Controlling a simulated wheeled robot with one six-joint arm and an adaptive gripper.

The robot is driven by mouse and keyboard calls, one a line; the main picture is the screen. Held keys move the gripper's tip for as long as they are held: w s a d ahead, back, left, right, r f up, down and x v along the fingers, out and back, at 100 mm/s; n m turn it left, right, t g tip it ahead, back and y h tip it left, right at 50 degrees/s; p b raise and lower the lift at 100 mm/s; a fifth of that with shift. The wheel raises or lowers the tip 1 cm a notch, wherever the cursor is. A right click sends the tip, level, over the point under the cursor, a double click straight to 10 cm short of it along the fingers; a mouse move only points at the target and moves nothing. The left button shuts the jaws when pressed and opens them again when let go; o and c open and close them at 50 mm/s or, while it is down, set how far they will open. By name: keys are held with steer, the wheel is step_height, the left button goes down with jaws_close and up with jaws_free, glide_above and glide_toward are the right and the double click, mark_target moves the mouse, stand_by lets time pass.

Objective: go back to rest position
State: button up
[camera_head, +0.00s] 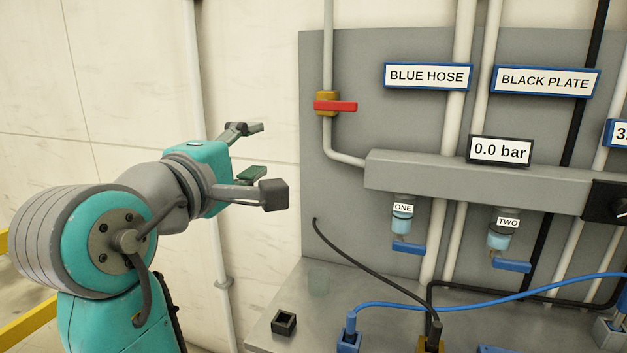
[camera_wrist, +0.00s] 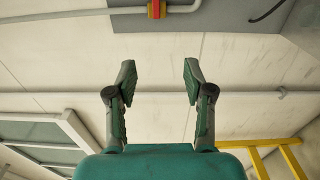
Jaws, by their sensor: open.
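My gripper (camera_head: 257,150) is at the left in the head view, held in the air in front of the pale wall, left of the grey panel (camera_head: 345,215). In the wrist view my gripper (camera_wrist: 158,75) shows its two fingers spread apart with nothing between them. It is open and touches nothing that I can see.
A red-handled valve (camera_head: 335,106) sits on a pipe at the panel's left. A grey manifold (camera_head: 430,175) carries a 0.0 bar display (camera_head: 500,151). Blue valves ONE (camera_head: 408,248) and TWO (camera_head: 511,265) hang below. A black square socket (camera_head: 284,322), a blue hose (camera_head: 480,306) and a black hose (camera_head: 370,267) are on the bench.

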steer(key=w+d+f+n+y, duration=0.15)
steer(key=d+f, duration=0.25)
steer(key=f, duration=1.2)
steer(key=w+d+f+y, duration=0.1)
steer(key=d+f+y, duration=0.25)
steer(key=f, duration=1.25)
steer(key=s+d+f+y, duration=0.1)
steer(key=s+d+f, duration=0.2)
steer(key=f, duration=0.3)
steer(key=s+d+f, duration=0.3)
steer(key=f, duration=0.2)
steer(key=s+d+f+m+g+y, duration=0.1)
steer(key=s+d+f+m, duration=0.25)
steer(key=s+f, duration=0.45)
steer(key=s+d+f+m+g+y, duration=0.1)
steer(key=s+d+f+m, duration=0.3)
steer(key=s, duration=0.7)
steer(key=s+d+r+m+h, duration=0.1)
steer(key=s+d+m, duration=0.2)
steer(key=s, duration=0.7)
steer(key=s+d+r+m+h, duration=0.1)
steer(key=s+m, duration=0.4)
steer(key=s, duration=0.5)
steer(key=shift+s+d+r, duration=0.25)
steer(key=shift+d+r, duration=0.5)
steer(key=shift+d, duration=0.3)
